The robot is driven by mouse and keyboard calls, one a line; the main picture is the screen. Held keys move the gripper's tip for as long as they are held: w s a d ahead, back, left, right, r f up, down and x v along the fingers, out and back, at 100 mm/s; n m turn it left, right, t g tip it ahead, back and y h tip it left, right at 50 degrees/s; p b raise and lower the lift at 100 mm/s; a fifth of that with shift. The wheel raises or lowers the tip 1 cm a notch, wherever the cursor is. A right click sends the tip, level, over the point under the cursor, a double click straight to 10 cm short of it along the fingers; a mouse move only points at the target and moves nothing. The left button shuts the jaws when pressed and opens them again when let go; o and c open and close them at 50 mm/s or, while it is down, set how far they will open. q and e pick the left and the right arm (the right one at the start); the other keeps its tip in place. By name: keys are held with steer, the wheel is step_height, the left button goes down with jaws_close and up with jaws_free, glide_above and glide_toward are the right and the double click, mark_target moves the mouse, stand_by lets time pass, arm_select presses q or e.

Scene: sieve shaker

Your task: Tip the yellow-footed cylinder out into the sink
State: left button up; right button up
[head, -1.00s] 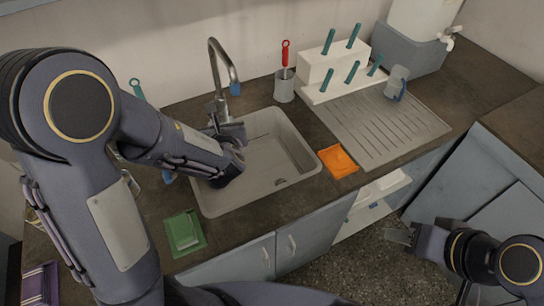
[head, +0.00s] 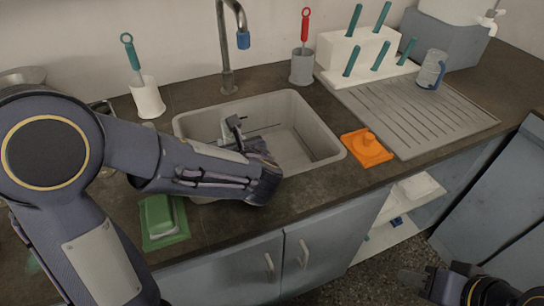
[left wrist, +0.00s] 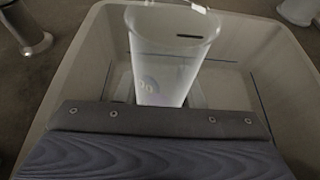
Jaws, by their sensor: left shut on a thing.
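The sink (head: 310,125) is a grey basin set in the dark counter. My left gripper (head: 243,133) is over the sink, shut on a clear cylinder (left wrist: 165,65). In the left wrist view the cylinder's open, lipped end shows at the top, with the basin behind it. Its foot is hidden, so its yellow colour does not show, and I cannot tell its exact tilt. In the head view my gripper and arm hide most of it. My right gripper (head: 428,283) is low at the bottom right, away from the counter; its jaws are unclear.
The tap (head: 228,60) rises behind the sink. An orange piece (head: 367,148) lies right of it, and a green tray with a block (head: 163,220) at the front left. A blue-footed clear cylinder (head: 431,68) stands on the drainboard (head: 415,115). Brush holders (head: 147,99) stand behind.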

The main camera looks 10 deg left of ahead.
arm_select(q)
steer(key=shift+s+f, duration=0.15)
steer(key=shift+f, duration=0.35)
arm_select(e)
steer(key=shift+f, duration=0.6)
arm_select(q)
steer(key=shift+r, duration=0.1)
arm_select(e)
steer(key=shift+r, duration=0.15)
